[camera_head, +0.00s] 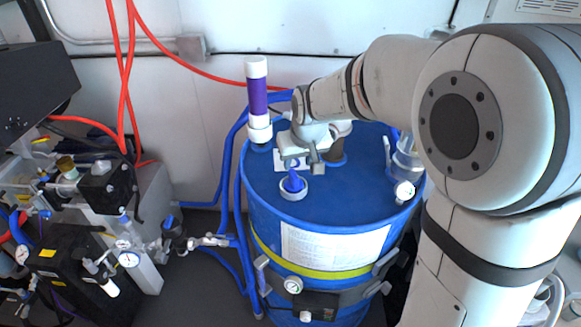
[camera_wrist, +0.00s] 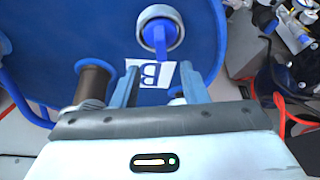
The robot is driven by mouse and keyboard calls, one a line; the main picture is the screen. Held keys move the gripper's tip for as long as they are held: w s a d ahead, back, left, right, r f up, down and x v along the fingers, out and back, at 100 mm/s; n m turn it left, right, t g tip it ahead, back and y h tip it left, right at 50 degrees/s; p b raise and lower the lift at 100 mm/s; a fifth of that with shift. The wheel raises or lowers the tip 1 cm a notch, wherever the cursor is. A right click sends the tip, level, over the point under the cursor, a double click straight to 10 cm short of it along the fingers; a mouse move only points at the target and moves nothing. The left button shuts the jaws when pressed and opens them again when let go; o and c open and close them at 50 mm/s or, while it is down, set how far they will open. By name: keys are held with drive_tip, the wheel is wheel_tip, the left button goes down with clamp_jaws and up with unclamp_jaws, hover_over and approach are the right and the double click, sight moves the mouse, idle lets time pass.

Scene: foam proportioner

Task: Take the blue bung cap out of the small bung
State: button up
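The blue bung cap (camera_head: 293,180) sits in the small bung (camera_head: 295,194), a pale ring on top of the blue drum (camera_head: 350,205), with its blue handle standing up. In the wrist view, the cap (camera_wrist: 159,38) shows inside the pale ring of the bung (camera_wrist: 176,18), beyond my fingertips. My gripper (camera_head: 303,166) is just behind and above the cap in the head view. In the wrist view, my gripper (camera_wrist: 160,72) has its two fingers spread with nothing between them. A gap to the cap shows there; exact height is hard to tell.
A purple and white tube (camera_head: 257,98) stands on the drum's back left. A clear fitting with a white cap (camera_head: 405,190) is at the right edge. A white "B" label (camera_wrist: 154,74) lies under the fingers. Blue hoses (camera_head: 228,165) run left of the drum.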

sight(294, 175)
drive_tip(key=p+x, duration=0.1)
drive_tip(key=x, duration=0.7)
drive_tip(key=shift+s+p, duration=0.2)
drive_tip(key=shift+p, duration=0.15)
clamp_jaws()
